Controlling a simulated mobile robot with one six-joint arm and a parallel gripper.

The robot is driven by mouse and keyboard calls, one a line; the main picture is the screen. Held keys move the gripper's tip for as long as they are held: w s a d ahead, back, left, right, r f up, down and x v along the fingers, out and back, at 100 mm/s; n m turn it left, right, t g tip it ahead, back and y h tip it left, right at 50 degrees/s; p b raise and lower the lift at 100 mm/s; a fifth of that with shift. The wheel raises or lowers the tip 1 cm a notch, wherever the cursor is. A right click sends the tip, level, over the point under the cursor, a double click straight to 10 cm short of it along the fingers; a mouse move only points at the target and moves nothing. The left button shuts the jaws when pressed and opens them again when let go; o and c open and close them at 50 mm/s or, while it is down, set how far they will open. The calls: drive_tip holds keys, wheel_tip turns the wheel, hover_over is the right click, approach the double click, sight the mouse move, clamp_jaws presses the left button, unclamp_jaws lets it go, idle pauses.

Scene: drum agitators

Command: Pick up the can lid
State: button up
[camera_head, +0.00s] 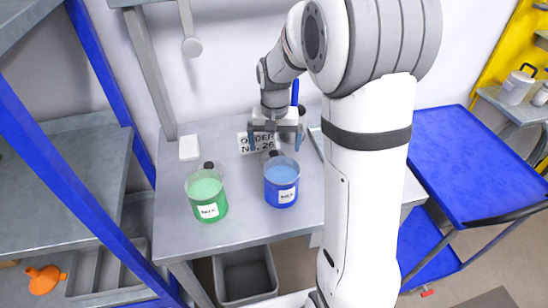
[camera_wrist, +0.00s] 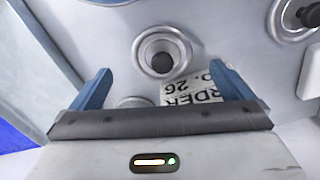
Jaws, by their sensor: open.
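A round, pale metal lid with a dark knob (camera_wrist: 163,48) lies on the grey table in the wrist view, ahead of my gripper (camera_wrist: 160,70). Its knob sits roughly midway between the two blue fingers. My gripper is open and empty, with no visible contact. In the head view my gripper (camera_head: 275,140) hangs over the table behind the blue beaker; only the lid's dark knob (camera_head: 274,153) shows clearly there. A second similar lid (camera_wrist: 291,22) lies at the wrist view's upper right; its knob (camera_head: 208,166) shows behind the green beaker. I cannot tell their heights apart.
A green-filled beaker (camera_head: 207,197) and a blue-filled beaker (camera_head: 281,186) stand at the table's front. An order card (camera_head: 247,147) and a white block (camera_head: 189,147) lie behind. A grey bin (camera_head: 246,275) is below. A blue cart (camera_head: 470,160) stands right.

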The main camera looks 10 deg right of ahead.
sight(274, 152)
wheel_tip(274, 152, down, 4)
drive_tip(key=shift+w+a+f, duration=0.1)
drive_tip(key=shift+w, duration=0.05)
drive_tip(key=shift+c, duration=0.3)
drive_tip(key=c, duration=1)
